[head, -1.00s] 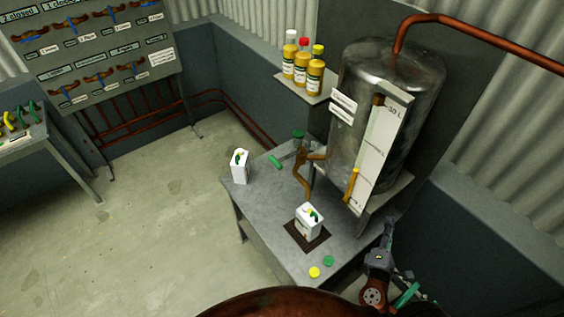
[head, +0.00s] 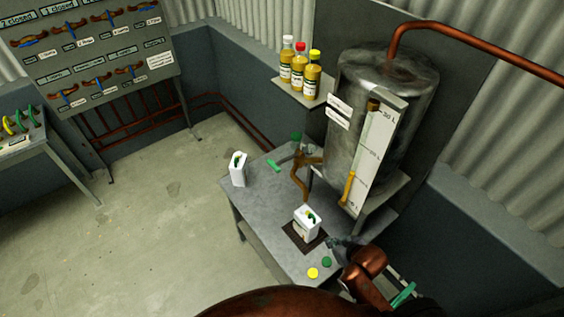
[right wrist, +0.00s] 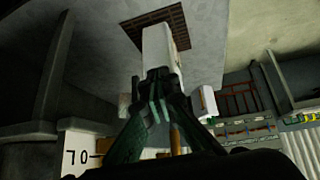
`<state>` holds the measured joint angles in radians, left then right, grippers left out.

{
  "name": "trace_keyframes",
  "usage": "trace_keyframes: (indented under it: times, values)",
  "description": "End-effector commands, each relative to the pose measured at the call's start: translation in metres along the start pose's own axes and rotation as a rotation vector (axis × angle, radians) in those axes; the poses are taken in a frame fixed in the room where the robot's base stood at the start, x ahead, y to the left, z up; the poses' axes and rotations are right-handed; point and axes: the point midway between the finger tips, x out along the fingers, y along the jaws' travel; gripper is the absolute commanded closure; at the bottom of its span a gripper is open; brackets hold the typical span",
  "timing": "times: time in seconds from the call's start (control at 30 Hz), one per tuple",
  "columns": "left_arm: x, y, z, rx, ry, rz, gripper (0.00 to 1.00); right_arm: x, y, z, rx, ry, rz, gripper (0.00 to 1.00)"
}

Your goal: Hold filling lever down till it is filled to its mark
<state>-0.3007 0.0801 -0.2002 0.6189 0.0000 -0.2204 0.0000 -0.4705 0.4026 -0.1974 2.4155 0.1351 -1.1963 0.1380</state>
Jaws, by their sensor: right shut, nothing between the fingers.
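A metal tank (head: 385,110) with a marked level gauge (head: 372,150) stands over the table. A brown tap with a downward spout (head: 301,183) comes off its left side. A white canister (head: 306,224) stands on a dark grate below and right of the spout's end. My right gripper (head: 332,242) is shut and empty just right of the canister; in the right wrist view its fingers (right wrist: 156,84) overlap the canister (right wrist: 160,50), contact unclear. My left gripper is out of view.
A second white canister (head: 238,170) stands at the table's left edge. Yellow (head: 313,273) and green (head: 326,262) caps lie at the front. Several bottles (head: 300,72) stand on a wall shelf. The table (head: 262,205) is clear between the canisters.

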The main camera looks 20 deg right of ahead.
Motion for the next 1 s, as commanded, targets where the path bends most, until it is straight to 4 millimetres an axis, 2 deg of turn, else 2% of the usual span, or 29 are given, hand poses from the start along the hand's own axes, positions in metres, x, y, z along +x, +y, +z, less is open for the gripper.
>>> trace_keyframes:
  times: [0.03,0.27,0.4,0.5,0.6,0.8,1.0]
  values:
    - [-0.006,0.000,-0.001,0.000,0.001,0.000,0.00,-0.002,-0.004,-0.021,-0.014,0.044,-0.030,1.00]
    - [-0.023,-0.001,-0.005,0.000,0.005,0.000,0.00,-0.011,-0.025,-0.107,-0.048,0.258,-0.190,1.00]
    - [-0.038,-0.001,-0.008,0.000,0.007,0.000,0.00,-0.033,-0.036,-0.168,-0.061,0.396,-0.328,1.00]
    - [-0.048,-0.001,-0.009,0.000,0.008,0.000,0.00,-0.054,-0.038,-0.206,-0.051,0.474,-0.429,1.00]
    - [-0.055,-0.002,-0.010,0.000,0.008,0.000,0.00,-0.073,-0.036,-0.234,-0.032,0.528,-0.509,1.00]
    - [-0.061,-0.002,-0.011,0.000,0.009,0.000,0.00,-0.098,-0.030,-0.264,0.000,0.584,-0.595,1.00]
    - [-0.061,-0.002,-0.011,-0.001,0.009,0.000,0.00,-0.101,-0.029,-0.268,0.008,0.594,-0.610,1.00]
